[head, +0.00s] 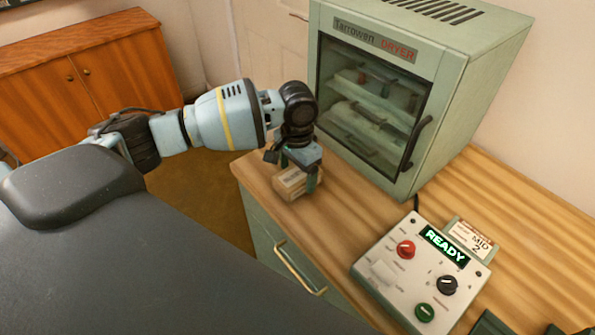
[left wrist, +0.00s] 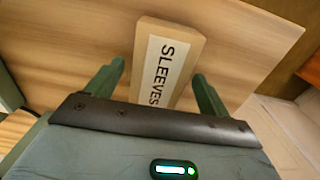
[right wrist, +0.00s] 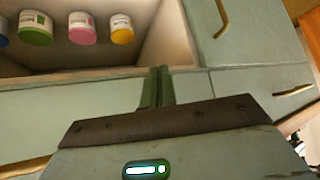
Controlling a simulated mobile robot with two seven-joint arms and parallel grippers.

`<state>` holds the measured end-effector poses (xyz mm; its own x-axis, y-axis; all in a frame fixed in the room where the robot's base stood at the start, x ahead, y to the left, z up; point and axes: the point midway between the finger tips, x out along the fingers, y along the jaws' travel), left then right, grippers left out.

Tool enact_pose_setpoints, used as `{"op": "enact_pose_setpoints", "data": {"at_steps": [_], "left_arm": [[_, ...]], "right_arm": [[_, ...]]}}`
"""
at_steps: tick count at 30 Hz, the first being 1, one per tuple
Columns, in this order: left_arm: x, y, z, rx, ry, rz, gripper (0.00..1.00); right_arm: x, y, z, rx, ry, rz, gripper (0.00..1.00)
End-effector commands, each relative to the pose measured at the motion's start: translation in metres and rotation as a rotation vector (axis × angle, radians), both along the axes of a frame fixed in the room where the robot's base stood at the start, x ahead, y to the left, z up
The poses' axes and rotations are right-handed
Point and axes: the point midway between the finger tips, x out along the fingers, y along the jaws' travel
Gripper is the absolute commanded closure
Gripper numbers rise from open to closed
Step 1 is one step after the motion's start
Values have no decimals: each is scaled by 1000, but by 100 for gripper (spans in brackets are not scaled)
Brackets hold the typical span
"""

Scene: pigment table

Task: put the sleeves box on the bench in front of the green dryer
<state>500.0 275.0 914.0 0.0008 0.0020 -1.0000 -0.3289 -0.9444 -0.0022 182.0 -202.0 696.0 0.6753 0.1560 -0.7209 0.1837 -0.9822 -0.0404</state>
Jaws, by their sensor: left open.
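The sleeves box (head: 290,184) is a small tan carton on the wooden bench (head: 255,165), near its left corner and in front of the green dryer (head: 440,70). In the left wrist view the sleeves box (left wrist: 168,62) shows its white SLEEVES label. My left gripper (head: 297,175) is open, with one finger on each side of the box; the left wrist view shows gaps between the fingers (left wrist: 158,92) and the box. My right gripper (right wrist: 157,86) shows only in the right wrist view, its fingers together with nothing visible between them.
A control box (head: 420,275) with a READY display stands on the bench to the right, beside a MID 2 card (head: 472,242). The dryer door is closed. The right wrist view shows several lidded jars (right wrist: 82,28) in an open compartment and drawer fronts with handles.

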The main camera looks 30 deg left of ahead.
Motion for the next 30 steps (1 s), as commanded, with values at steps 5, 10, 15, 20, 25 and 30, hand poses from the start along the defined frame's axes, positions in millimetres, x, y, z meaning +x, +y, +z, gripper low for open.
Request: {"op": "enact_pose_setpoints", "data": {"at_steps": [5, 10, 15, 20, 25, 30], "left_arm": [[1, -1, 29, -2, -6, -1, 19], [1, -1, 65, -2, -7, 0, 19], [1, -1, 95, -2, -6, -1, 19], [0, -1, 112, -2, -2, 0, 19], [0, -1, 119, -1, -1, 0, 19], [0, 0, 119, -1, 1, 0, 19]], "right_arm": [[5, 1, 6, 5, -13, -6, 100], [10, 1, 11, 3, -27, -5, 100], [12, 1, 14, 1, -34, -3, 100], [13, -2, 15, -6, -37, 3, 100], [12, -5, 14, -12, -36, 8, 100], [12, -5, 14, -12, -35, 8, 100]]}}
